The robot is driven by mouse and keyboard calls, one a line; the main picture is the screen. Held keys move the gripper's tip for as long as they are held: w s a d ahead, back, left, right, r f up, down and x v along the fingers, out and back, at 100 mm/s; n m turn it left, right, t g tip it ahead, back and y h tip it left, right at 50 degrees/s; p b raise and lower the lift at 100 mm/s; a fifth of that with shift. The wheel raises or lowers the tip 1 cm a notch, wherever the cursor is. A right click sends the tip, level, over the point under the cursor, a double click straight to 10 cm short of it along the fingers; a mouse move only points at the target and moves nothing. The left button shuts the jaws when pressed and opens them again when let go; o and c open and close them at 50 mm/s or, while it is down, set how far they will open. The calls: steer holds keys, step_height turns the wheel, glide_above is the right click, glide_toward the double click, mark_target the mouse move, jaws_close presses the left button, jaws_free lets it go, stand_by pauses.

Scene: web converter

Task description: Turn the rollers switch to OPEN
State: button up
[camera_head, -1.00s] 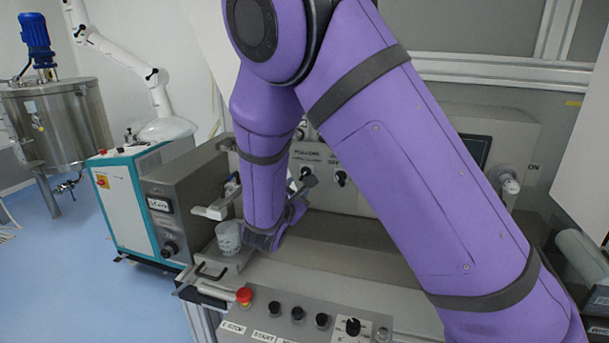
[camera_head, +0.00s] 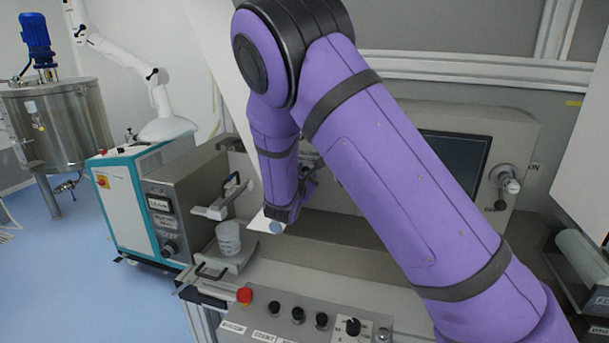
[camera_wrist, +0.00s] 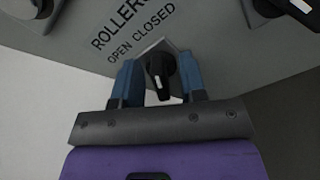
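The rollers switch (camera_wrist: 160,68) is a black knob with a white mark at its lower end, on a grey panel in the wrist view. The label ROLLERS (camera_wrist: 117,24), with OPEN and CLOSED under it, is to its upper left. My gripper (camera_wrist: 160,82) has its two blue fingers on either side of the knob. The fingers stand apart, and a narrow gap shows between each finger and the knob, so they do not look clamped. In the head view, my purple arm hides the switch and most of the gripper.
Other knobs sit at the wrist view's upper corners, one upper left (camera_wrist: 27,6). In the head view, a front control panel has a red button (camera_head: 244,296) and several black knobs. A cup (camera_head: 228,238) stands at left. A dark screen (camera_head: 455,160) is behind my arm.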

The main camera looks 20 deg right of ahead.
steer(key=shift+c, duration=0.2)
steer(key=c, duration=0.5)
steer(key=shift+n, duration=0.3)
steer(key=n, duration=1.1)
steer(key=shift+w+a, duration=0.1)
steer(key=shift+a, duration=0.05)
steer(key=shift+n, duration=0.3)
steer(key=o, duration=0.5)
